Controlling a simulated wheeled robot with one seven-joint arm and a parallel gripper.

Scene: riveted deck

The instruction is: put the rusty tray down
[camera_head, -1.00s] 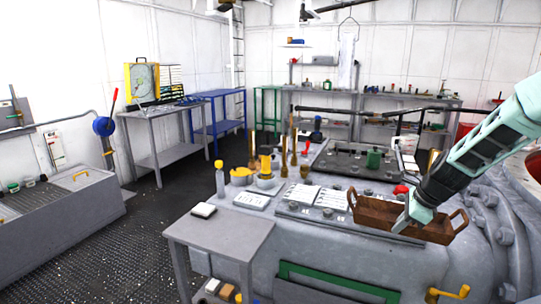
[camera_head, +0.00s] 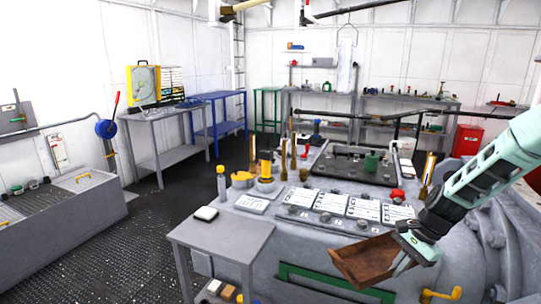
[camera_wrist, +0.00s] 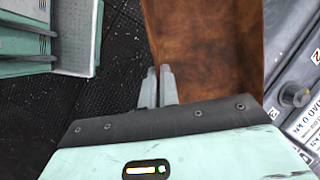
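The rusty tray (camera_head: 366,262) is a brown, shallow open box, held in the air in front of the grey machine's lower right side. It looks tilted, with its inside partly facing the camera. My gripper (camera_head: 402,262) is shut on the tray's near right wall. In the wrist view my gripper (camera_wrist: 160,88) has its two fingers close together at the left edge of the tray (camera_wrist: 205,50), which fills the upper middle. The tray's right end is hidden behind my gripper in the head view.
A small grey table (camera_head: 222,232) stands left of the tray, with a small white-topped block (camera_head: 205,214) on it and clear room elsewhere. The machine top carries label plates (camera_head: 330,200), brass parts and a black tray-like panel (camera_head: 350,165). A yellow handle (camera_head: 441,295) sticks out lower right.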

